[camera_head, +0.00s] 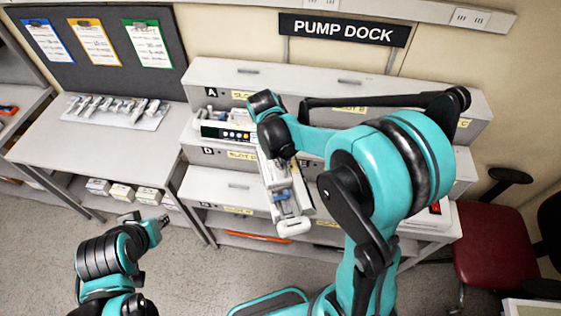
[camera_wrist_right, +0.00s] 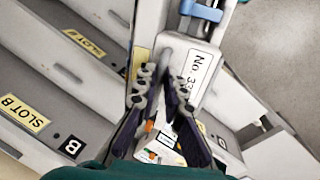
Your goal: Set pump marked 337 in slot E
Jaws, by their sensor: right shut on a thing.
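The held pump (camera_head: 284,200) is a pale grey body with a blue clamp, in front of the dock's middle column. In the right wrist view the pump (camera_wrist_right: 205,48) carries a white label starting "No. 33"; the last digit is hidden. My right gripper (camera_head: 277,158) is shut on it, its fingers (camera_wrist_right: 163,85) at the label end. The slot marked E (camera_head: 304,163) is in the dock's middle row, largely hidden behind my right arm and the pump. I cannot tell whether the pump touches the dock. My left gripper (camera_head: 160,221) is low at left, away from the dock; its jaw gap is unclear.
Slot D (camera_head: 207,152) is left of E; slot B (camera_wrist_right: 72,146) shows in the wrist view. A side table (camera_head: 100,150) holds a tray of small items. A red chair (camera_head: 495,240) stands right.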

